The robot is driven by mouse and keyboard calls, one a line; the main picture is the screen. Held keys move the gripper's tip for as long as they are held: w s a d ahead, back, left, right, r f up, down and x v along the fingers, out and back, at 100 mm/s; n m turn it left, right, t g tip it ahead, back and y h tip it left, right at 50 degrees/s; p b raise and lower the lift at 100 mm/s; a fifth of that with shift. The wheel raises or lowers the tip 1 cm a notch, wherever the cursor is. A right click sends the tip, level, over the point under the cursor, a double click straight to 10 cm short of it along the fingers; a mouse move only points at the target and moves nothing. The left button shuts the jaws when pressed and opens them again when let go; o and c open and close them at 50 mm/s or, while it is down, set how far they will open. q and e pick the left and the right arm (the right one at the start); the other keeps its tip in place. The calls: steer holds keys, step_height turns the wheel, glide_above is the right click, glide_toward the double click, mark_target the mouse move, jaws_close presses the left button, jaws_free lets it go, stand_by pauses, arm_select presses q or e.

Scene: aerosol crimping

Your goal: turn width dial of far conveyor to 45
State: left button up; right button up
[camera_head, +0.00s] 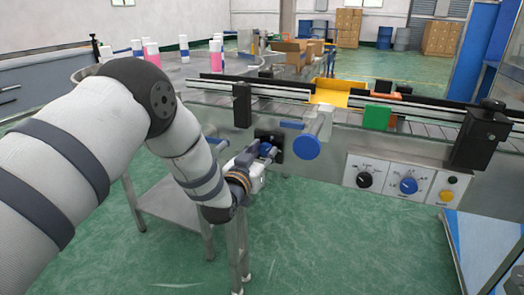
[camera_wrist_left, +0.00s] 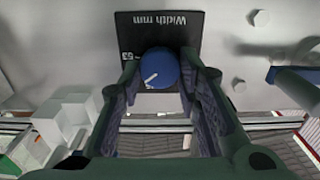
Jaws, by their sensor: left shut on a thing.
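The width dial is a blue round knob with a white pointer line; in the left wrist view the dial (camera_wrist_left: 158,68) sits on a black plate (camera_wrist_left: 158,30) lettered "Width mm", which appears upside down. The pointer slants to the lower left in that view; the scale numbers are mostly hidden or too small to read surely. My left gripper (camera_wrist_left: 160,76) is shut on the dial, one finger on each side. In the head view my left gripper (camera_head: 262,156) is at the black plate on the conveyor's side and covers most of the dial. My right gripper is not in view.
A larger blue round knob (camera_head: 306,147) sticks out just right of the gripper. A control panel (camera_head: 400,180) with black and blue dials is further right. A metal stand is below my arm.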

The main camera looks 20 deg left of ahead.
arm_select(q)
steer(key=n, duration=0.2)
steer(key=shift+r+n, duration=0.1)
steer(key=shift+n, duration=0.3)
steer(key=shift+n+p, duration=0.3)
steer(key=shift+n, duration=1.2)
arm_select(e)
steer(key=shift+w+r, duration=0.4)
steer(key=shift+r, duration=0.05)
arm_select(q)
steer(key=shift+a+n, duration=0.1)
steer(key=shift+n, duration=0.2)
steer(key=o, duration=1.1)
steer(key=shift+o, duration=0.2)
steer(key=s, duration=1.2)
